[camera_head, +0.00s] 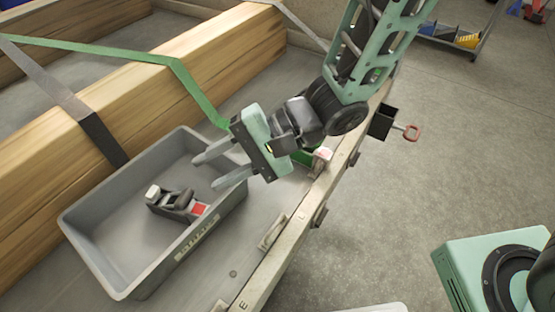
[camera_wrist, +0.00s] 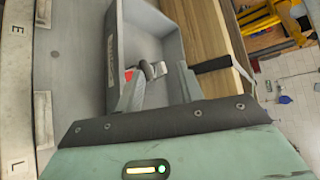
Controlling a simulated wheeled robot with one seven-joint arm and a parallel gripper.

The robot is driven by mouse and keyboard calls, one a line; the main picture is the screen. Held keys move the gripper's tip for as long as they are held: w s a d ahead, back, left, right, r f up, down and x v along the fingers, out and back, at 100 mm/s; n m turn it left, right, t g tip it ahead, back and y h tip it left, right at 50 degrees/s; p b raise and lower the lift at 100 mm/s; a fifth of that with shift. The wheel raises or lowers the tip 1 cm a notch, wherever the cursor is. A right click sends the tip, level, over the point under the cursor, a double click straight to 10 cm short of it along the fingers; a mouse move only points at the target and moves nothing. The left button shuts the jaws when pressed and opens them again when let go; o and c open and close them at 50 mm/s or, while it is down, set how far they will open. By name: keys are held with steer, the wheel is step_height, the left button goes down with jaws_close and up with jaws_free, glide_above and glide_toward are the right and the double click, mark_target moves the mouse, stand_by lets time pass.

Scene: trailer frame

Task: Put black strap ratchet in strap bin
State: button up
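The black strap ratchet (camera_head: 172,201), with pale and red parts, lies on the floor of the grey strap bin (camera_head: 103,270). It also shows in the wrist view (camera_wrist: 153,70), inside the bin (camera_wrist: 118,45) and beyond my fingers. My gripper (camera_head: 207,172) is open and empty, with its two fingers apart over the right end of the bin. The fingers point left, towards the ratchet, and are clear of it. In the wrist view the gripper (camera_wrist: 162,90) has nothing between its fingers.
Wooden beams (camera_head: 160,85) lie behind the bin. A green strap (camera_head: 190,85) and a grey strap (camera_head: 50,75) cross them. A red-and-white piece (camera_head: 321,157) sits at the trailer edge (camera_head: 290,235), right of my gripper. Open concrete floor (camera_head: 450,150) lies to the right.

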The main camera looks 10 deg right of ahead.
steer(key=w+d+r+n+t+h, duration=0.2)
steer(key=w+d+n+t+h, duration=0.45)
steer(key=d, duration=0.45)
steer(key=s+d+r+n+g+h, duration=0.1)
steer(key=s+d+n+g+h, duration=0.1)
steer(key=s, duration=0.5)
steer(key=s+d+r+n+g+h, duration=0.1)
steer(key=s+d+n+h, duration=0.1)
steer(key=s+d+h, duration=0.2)
steer(key=s+d, duration=0.3)
steer(key=shift+d+r+g, duration=0.15)
steer(key=shift+r+g, duration=0.1)
steer(key=shift+g, duration=0.1)
